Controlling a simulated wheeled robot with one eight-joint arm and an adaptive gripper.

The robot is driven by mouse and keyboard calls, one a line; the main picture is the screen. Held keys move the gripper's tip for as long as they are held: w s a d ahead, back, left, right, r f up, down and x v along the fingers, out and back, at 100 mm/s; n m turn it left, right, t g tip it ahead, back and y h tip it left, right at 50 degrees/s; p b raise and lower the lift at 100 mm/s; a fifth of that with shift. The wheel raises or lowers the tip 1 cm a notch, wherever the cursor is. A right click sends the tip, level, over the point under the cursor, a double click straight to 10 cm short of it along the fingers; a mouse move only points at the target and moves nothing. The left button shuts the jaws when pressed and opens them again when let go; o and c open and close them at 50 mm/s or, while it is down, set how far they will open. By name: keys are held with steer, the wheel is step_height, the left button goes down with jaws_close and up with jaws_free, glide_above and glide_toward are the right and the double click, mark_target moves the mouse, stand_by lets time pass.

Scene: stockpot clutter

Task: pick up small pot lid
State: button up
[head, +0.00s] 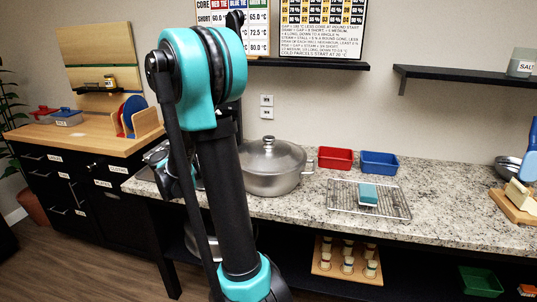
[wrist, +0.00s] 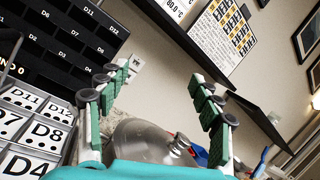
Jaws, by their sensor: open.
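A shiny steel lid (head: 272,150) with a round knob on top sits on a wide steel pot (head: 272,184) on the granite counter. I cannot tell if it is the small pot lid; no other lid shows clearly. In the wrist view a rounded glossy lid or pot (wrist: 142,142) with a knob shows low between the fingers, its lower part hidden by my gripper body. My gripper (wrist: 157,108) is open, with nothing between its green-padded fingers. In the head view it is mostly hidden behind my arm, left of the pot.
A red bin (head: 335,158) and a blue bin (head: 379,162) stand right of the pot. A wire rack (head: 340,200) holds a teal block (head: 368,194). A wall shelf (head: 310,66) is above. In the wrist view, labelled tiles (wrist: 38,132) are close at left.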

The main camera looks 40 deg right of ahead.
steer(key=s+d+f+m+g, duration=0.3)
steer(key=s+f+m+g, duration=0.15)
steer(key=m+g, duration=0.85)
glide_toward(264, 138)
steer(key=d, duration=0.4)
steer(key=s+d, duration=0.1)
steer(key=d, duration=0.2)
steer(key=shift+f, duration=0.25)
steer(key=shift+s+d+r, duration=0.1)
steer(key=shift+d+r, duration=0.05)
steer(key=shift+d, duration=1.15)
steer(key=shift+d+r, duration=0.15)
steer(key=shift+d, duration=1.15)
jaws_close()
